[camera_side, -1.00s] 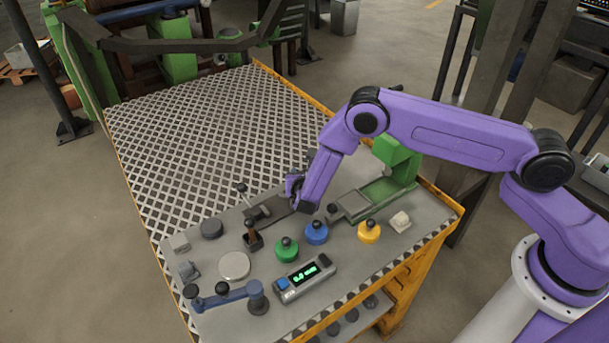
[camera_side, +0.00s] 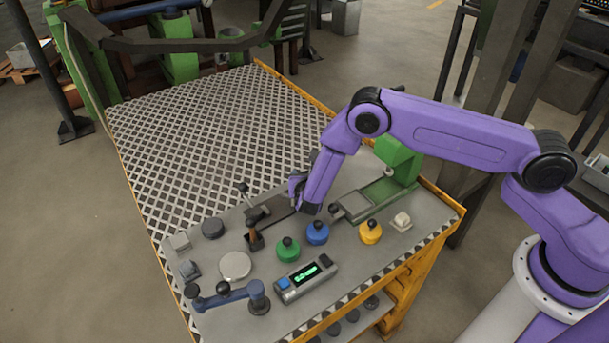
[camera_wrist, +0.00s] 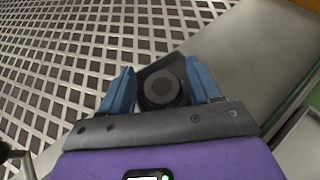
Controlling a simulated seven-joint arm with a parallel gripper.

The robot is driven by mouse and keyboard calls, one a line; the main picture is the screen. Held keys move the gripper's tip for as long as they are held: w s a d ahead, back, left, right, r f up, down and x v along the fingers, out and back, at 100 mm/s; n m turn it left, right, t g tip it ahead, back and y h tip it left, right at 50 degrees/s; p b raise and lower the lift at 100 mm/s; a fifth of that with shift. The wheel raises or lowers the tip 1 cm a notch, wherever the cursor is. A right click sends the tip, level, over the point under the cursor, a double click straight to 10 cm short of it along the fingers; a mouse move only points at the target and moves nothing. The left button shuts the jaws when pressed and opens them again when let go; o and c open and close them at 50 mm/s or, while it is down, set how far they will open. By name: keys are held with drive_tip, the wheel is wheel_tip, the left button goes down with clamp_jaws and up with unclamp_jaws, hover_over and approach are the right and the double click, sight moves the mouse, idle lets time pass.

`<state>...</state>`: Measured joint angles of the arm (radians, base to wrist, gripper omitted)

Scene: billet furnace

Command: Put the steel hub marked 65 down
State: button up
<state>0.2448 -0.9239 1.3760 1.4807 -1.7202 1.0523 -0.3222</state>
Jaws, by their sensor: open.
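My gripper (camera_wrist: 161,66) is open, with its two blue fingers pointing down over the bench. In the side view my gripper (camera_side: 302,200) is low over the bench, beside the edge of the perforated plate, and hides the piece.
Blue (camera_side: 317,233), green (camera_side: 287,249) and yellow (camera_side: 370,231) knobbed weights stand in front of the gripper. A green stand (camera_side: 398,160) rises to its right. A display box (camera_side: 305,278) and blue lever arm (camera_side: 228,296) lie nearer. The perforated plate (camera_side: 210,130) is clear.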

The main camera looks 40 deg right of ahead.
drive_tip(key=v, duration=1.2)
drive_tip(key=shift+w, duration=0.1)
drive_tip(key=s+d+r+m+g, duration=0.3)
drive_tip(key=s+r+m, duration=0.2)
drive_tip(key=r, duration=0.3)
drive_tip(key=s+d+r+m+g+y, duration=0.2)
drive_tip(key=s+d+r+m, duration=0.1)
drive_tip(key=s, duration=0.6)
drive_tip(key=s+d+r+m+g+y, duration=0.3)
drive_tip(key=s+r+m, duration=0.1)
drive_tip(key=s, duration=0.5)
drive_tip(key=s+d+r+m+g+y, duration=0.2)
drive_tip(key=s+d+r+m, duration=0.1)
drive_tip(key=s, duration=0.7)
wheel_tip(320, 180, up, 3)
drive_tip(key=shift+f+m+y, duration=0.15)
drive_tip(key=shift+m+y, duration=0.15)
drive_tip(key=shift+m, duration=0.5)
drive_tip(key=shift+d, duration=0.1)
